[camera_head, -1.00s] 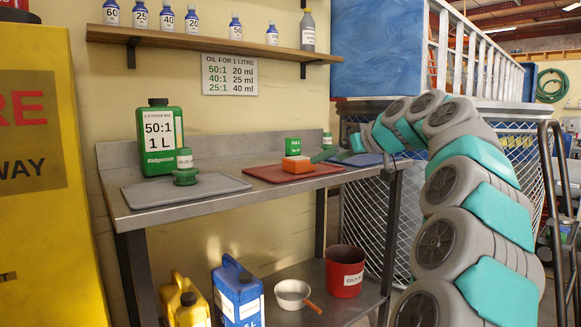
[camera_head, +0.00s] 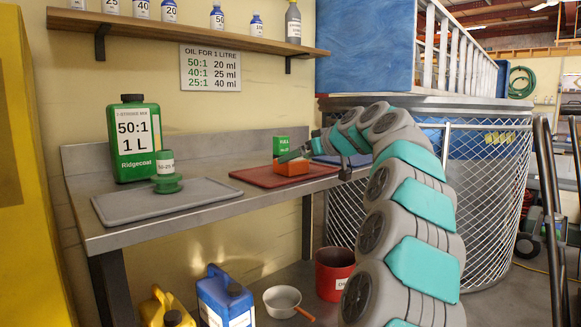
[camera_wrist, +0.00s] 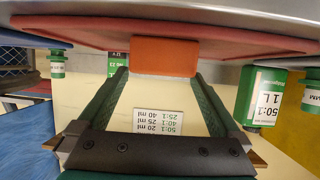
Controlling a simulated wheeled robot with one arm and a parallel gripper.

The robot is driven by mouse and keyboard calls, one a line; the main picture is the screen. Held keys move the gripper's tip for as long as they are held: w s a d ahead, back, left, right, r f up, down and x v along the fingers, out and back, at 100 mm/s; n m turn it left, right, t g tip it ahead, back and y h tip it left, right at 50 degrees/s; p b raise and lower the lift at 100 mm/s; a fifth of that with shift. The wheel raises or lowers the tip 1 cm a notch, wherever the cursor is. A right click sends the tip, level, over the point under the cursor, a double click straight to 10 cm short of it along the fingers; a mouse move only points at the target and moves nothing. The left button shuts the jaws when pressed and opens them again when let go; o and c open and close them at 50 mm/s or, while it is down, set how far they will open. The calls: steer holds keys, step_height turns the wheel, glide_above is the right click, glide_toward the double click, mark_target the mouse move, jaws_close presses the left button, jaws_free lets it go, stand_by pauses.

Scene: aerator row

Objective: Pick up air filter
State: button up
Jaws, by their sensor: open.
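An orange block (camera_head: 291,168), which looks like the air filter, lies on the red mat (camera_head: 250,176) on the metal bench. In the wrist view, which is upside down, the orange block (camera_wrist: 165,57) is straight ahead, lined up with the gap between my fingers. My gripper (camera_wrist: 160,78) is open and empty, one finger towards each side of the block. I cannot tell whether the fingertips touch it. In the head view my gripper (camera_head: 296,155) is small and dark, right at the block and partly over it.
A green can (camera_head: 281,145) stands close behind the block. A grey mat (camera_head: 205,194) to the left carries a green-capped item (camera_head: 167,178), with a green 50:1 bottle (camera_head: 134,140) behind it. A blue mat (camera_head: 340,160) lies to the right. A shelf (camera_head: 180,32) hangs above.

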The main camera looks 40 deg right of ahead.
steer(key=shift+f+x, duration=0.15)
steer(key=shift+x, duration=1.2)
steer(key=shift+f+x, duration=0.15)
steer(key=shift+x, duration=1.2)
steer(key=shift+s, duration=0.1)
steer(key=shift+c, duration=0.4)
steer(key=shift+a, duration=0.1)
steer(key=c, duration=0.9)
steer(key=shift+r, duration=0.15)
